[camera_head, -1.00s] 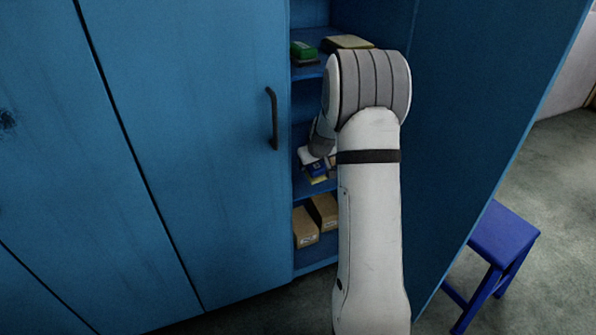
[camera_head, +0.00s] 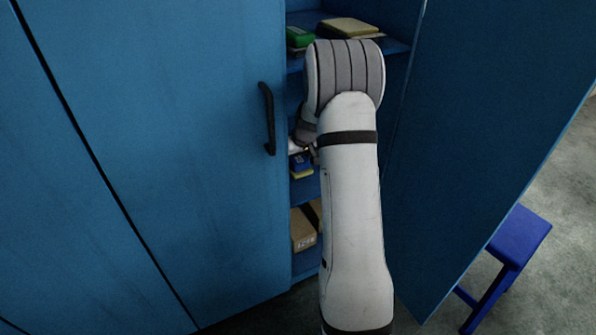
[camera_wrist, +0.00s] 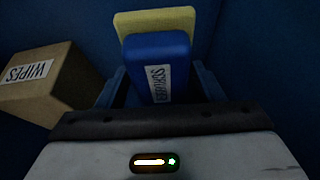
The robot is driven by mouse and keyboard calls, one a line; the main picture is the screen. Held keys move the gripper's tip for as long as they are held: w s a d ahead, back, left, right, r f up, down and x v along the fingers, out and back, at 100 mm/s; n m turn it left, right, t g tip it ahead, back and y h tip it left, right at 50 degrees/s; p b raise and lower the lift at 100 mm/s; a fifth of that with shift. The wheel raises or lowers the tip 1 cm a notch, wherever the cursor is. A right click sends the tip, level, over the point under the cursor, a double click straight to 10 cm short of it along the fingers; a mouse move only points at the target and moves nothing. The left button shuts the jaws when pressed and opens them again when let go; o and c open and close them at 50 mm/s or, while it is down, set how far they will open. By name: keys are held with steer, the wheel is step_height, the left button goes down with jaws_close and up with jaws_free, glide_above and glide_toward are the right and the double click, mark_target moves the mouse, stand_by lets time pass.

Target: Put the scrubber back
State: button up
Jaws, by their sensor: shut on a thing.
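The scrubber (camera_wrist: 157,58) has a blue body with a white label and a yellow pad behind it. In the wrist view it sits between the two fingers of my gripper (camera_wrist: 158,88), which are shut on its sides. In the head view the scrubber (camera_head: 301,166) shows as a small blue and yellow piece inside the open cabinet, at the middle shelf level. My arm hides most of my gripper there. I cannot tell whether the scrubber touches the shelf.
A cardboard box marked WIPES (camera_wrist: 42,82) is close on the left in the wrist view. Green (camera_head: 299,38) and yellow (camera_head: 349,29) items lie on the upper shelf. Cardboard boxes (camera_head: 303,229) stand below. A cabinet door (camera_head: 465,150) is open at right, near a blue stool (camera_head: 517,238).

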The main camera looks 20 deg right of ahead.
step_height(320, 180, down, 5)
steer(key=shift+r+b, duration=0.1)
steer(key=shift+b, duration=0.6)
steer(key=shift+r, duration=0.1)
steer(key=o, duration=0.9)
steer(key=p+v, duration=0.3)
steer(key=v, duration=0.9)
steer(key=shift+s, duration=0.1)
